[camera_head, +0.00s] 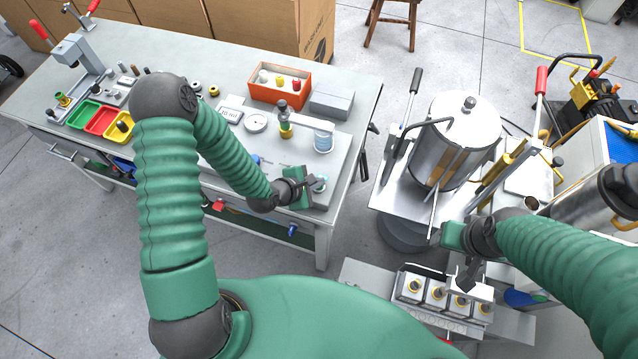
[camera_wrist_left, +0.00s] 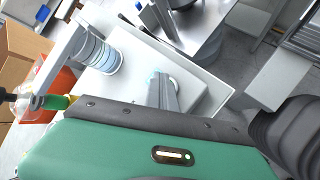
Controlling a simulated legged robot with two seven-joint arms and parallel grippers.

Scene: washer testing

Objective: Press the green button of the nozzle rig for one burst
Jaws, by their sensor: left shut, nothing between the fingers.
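The nozzle rig stands on a grey plate (camera_head: 338,165) at the right end of the workbench. It has a white-and-blue cylinder (camera_head: 323,137) and an arm to a brass-and-green nozzle (camera_head: 285,128). My left gripper (camera_head: 318,184) is shut and empty, low over the plate's front part. In the left wrist view its fingers (camera_wrist_left: 165,92) point at the plate, with the cylinder (camera_wrist_left: 100,55) to their left. A small teal-green patch, perhaps the button, shows at the fingertips, mostly hidden; I cannot tell whether they touch. My right gripper (camera_head: 469,274) hangs over a metal block with several round fittings.
Coloured trays (camera_head: 101,121) lie at the left. A steel pot (camera_head: 455,140) stands on a separate stand at right.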

